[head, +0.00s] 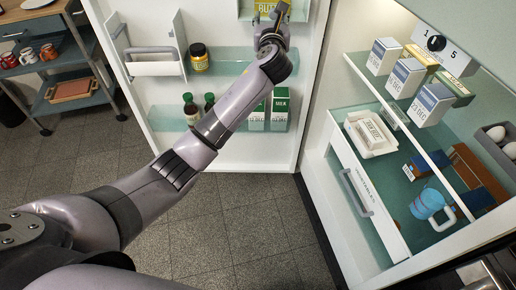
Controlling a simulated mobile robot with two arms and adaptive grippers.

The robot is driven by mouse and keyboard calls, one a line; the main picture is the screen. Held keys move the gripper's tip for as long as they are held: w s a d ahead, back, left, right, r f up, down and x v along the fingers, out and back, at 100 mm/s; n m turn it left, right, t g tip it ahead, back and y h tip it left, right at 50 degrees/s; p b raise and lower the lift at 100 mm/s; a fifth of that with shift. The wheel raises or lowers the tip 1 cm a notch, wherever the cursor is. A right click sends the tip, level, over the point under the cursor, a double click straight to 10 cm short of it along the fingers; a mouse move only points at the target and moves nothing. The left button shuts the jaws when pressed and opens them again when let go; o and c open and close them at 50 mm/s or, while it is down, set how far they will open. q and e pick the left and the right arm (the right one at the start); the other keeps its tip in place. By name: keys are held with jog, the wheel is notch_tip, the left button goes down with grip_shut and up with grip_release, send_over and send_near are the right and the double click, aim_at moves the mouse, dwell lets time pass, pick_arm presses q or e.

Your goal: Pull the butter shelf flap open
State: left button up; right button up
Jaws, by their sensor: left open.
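The butter shelf (302,12) is a pale compartment high on the inside of the open fridge door, cut off by the top edge of the head view. A yellow butter pack (264,8) shows in it. I cannot tell how far its flap is open. My left gripper (281,14) is in front of the shelf, at the top edge of the view. It is open, and its fingertips are small and partly cut off, so I cannot tell whether they touch the flap. My left arm crosses the view from the lower left. My right gripper is out of view.
The door (228,160) also holds a jar (199,57), dark bottles and milk cartons (280,108). To the right, the fridge interior has cartons (384,56), a drawer (357,190) and a blue jug (427,204). A trolley with mugs (48,52) stands left. Floor below is clear.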

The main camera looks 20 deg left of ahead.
pick_arm(q)
jog(key=d+v, duration=0.1)
jog(key=v, duration=1.5)
notch_tip(320, 180, down, 36)
jog(key=s+a+n+g+h+p, duration=0.2)
jog(key=n+g+h, duration=0.1)
jog(key=n+g, duration=0.3)
jog(key=shift+r+n+g+p, duration=0.2)
jog(key=shift+n+g+p, duration=0.15)
jog(key=shift+n, duration=1.05)
jog(key=shift+s, duration=0.15)
jog(key=shift+c, duration=0.3)
